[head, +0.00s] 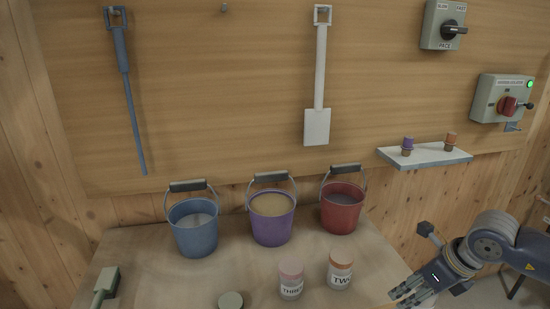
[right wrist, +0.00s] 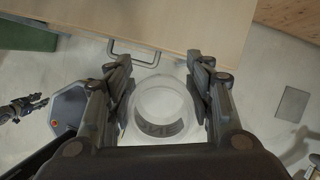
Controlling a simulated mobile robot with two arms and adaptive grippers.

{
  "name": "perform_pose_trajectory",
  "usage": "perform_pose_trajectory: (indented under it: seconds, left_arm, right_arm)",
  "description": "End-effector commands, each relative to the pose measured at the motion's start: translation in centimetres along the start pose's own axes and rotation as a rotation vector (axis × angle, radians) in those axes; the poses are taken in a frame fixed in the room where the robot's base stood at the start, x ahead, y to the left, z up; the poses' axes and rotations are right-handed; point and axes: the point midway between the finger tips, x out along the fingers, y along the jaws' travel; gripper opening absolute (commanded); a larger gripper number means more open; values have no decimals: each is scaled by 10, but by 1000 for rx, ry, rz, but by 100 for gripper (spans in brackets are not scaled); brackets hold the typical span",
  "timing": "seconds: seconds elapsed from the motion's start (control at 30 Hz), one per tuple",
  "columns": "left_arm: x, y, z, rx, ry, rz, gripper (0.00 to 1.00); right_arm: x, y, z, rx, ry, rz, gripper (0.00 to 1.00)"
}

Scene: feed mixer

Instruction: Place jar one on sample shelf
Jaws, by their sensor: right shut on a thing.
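My right gripper (head: 412,292) is at the lower right in the head view, off the right edge of the table. In the right wrist view, the same gripper (right wrist: 163,92) is shut on jar one (right wrist: 160,103), a pale see-through jar with dark lettering that looks like ONE. The jar is hard to make out in the head view. A small pale shelf (head: 428,157) is on the wall at the right, with a purple-topped and an orange-topped piece on it. What looks like my left gripper (right wrist: 25,106) is at the left edge of the wrist view, its fingers unclear.
Jars THREE (head: 291,281) and TWO (head: 340,270) stand at the table's front. Blue (head: 195,230), purple (head: 272,220) and red (head: 342,210) buckets stand behind them.

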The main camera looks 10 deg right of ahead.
Motion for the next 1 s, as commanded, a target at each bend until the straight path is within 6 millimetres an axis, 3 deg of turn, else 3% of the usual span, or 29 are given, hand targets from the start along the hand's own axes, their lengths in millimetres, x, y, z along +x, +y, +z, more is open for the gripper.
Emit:
perform_pose_trajectory:
  seconds: [0.17, 0.47, 0.77, 1.0]
  left_arm:
    - [0, 0, 0, 0, 0, 0, 37]
    - [0, 0, 0, 0, 0, 0, 37]
    - [0, 0, 0, 0, 0, 0, 37]
    - [0, 0, 0, 0, 0, 0, 37]
  right_arm:
    - [7, 14, -1, -131, 1, 58, 25]
    - [21, 59, -2, -588, -2, 249, 25]
    - [24, 109, -3, -1152, -5, 481, 25]
    - [17, 150, -7, -1706, -4, 708, 25]
